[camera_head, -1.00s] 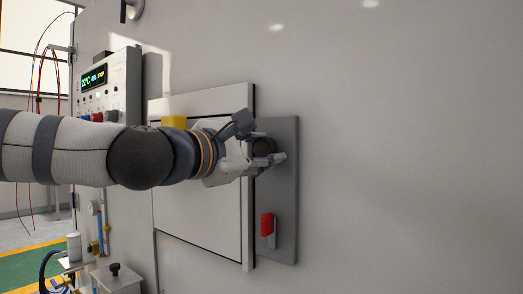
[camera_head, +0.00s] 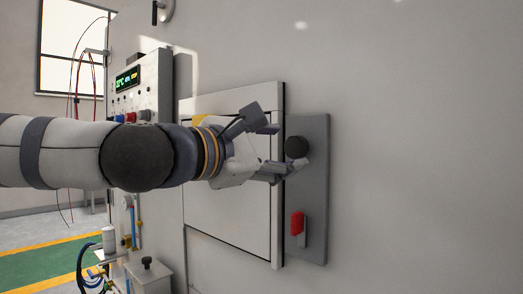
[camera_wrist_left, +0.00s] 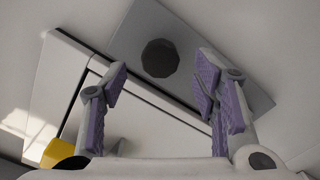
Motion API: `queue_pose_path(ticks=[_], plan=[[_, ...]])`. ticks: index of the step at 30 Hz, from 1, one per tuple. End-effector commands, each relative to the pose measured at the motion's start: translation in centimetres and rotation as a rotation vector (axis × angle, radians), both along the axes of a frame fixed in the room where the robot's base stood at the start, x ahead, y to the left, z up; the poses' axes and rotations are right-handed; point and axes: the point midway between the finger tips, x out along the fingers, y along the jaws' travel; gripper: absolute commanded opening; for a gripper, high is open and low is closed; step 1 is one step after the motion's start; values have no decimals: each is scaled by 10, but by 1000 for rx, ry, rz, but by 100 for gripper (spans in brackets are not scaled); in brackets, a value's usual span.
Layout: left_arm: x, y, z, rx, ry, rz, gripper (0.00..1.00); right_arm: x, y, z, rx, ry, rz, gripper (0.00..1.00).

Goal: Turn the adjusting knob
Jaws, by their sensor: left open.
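The adjusting knob, taken to be the round black knob (camera_head: 296,146), sits on the upper part of a grey plate (camera_head: 312,190) on the wall. My left gripper (camera_head: 284,147) is open and empty just left of the knob, and its lower finger shows just below the knob. In the left wrist view, the knob (camera_wrist_left: 160,58) appears faceted and lies ahead between the two spread fingers (camera_wrist_left: 161,78), with a visible gap on both sides. I cannot tell the exact depth gap. My right gripper is not in view.
A red switch (camera_head: 297,223) is lower on the same plate. A white door panel (camera_head: 230,220) lies behind my left gripper. A control box with a lit display (camera_head: 128,77) is further left. The wall right of the plate is bare.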

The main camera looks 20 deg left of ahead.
Motion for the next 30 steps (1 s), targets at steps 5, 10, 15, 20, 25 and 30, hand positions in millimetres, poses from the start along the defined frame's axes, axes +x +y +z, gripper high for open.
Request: queue_pose_path(ticks=[5,10,15,20,25,30], plan=[[-43,17,-1,-8,2,-1,55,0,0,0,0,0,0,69],[-67,25,-1,-2,3,0,55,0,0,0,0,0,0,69],[-72,27,-2,2,4,1,55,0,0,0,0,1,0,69],[-72,27,-2,2,4,1,55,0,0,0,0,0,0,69],[-71,26,-3,5,6,1,55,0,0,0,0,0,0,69],[-42,6,-83,199,127,-13,55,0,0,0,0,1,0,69]])
